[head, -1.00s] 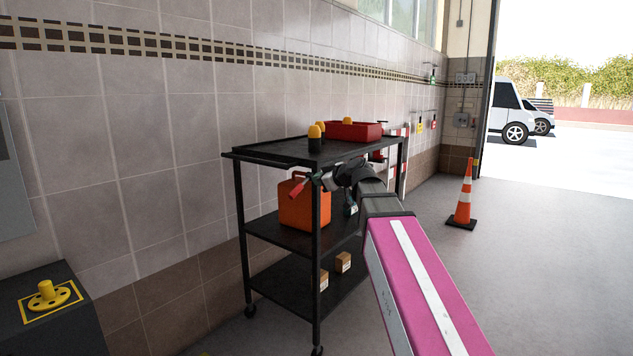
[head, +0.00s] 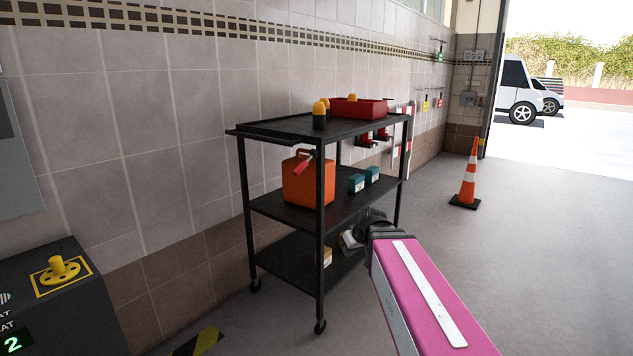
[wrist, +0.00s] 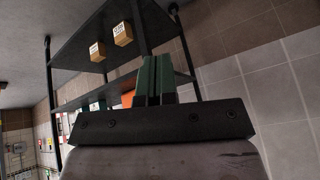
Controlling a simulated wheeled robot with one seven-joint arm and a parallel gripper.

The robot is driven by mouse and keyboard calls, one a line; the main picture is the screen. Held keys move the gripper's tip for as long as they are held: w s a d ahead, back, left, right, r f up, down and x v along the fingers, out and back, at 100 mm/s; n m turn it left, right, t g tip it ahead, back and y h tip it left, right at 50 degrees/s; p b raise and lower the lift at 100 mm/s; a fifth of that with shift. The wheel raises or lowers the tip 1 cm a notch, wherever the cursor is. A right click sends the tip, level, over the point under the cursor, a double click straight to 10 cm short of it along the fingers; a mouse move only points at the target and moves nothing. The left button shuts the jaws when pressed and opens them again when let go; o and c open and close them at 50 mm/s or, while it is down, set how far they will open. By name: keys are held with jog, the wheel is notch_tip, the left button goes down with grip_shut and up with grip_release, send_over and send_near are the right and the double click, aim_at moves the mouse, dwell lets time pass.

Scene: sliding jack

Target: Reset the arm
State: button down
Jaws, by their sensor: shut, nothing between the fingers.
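My arm, with a pink and white forearm, reaches in from the lower right in the head view and ends at a dark wrist just right of the cart's lower shelf. My gripper (wrist: 155,80) shows in the wrist view as two dark green fingers side by side, shut and empty. In the head view its fingers are hard to make out behind the wrist. In the wrist view the fingers point toward the black cart (wrist: 75,60), which appears tilted; contact cannot be told.
The black cart (head: 268,206) holds a red tray (head: 358,108), an orange canister (head: 303,185) and teal boxes (head: 356,184). Small cardboard boxes (wrist: 122,33) sit on its lower shelf. A traffic cone (head: 467,180) stands right; floor between is clear. A control box (head: 85,310) stands left.

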jog(key=s+d+f+m+g+h, duration=0.2)
jog(key=s+d+f, duration=0.2)
jog(key=s+f, duration=0.2)
jog(key=s+d+f+m+g+h, duration=0.2)
jog(key=s+f, duration=0.4)
jog(key=f, duration=0.3)
jog(key=shift+s+d+m, duration=0.4)
jog(key=shift+d+m, duration=0.3)
jog(key=shift+d, duration=0.25)
jog(key=shift+f, duration=0.1)
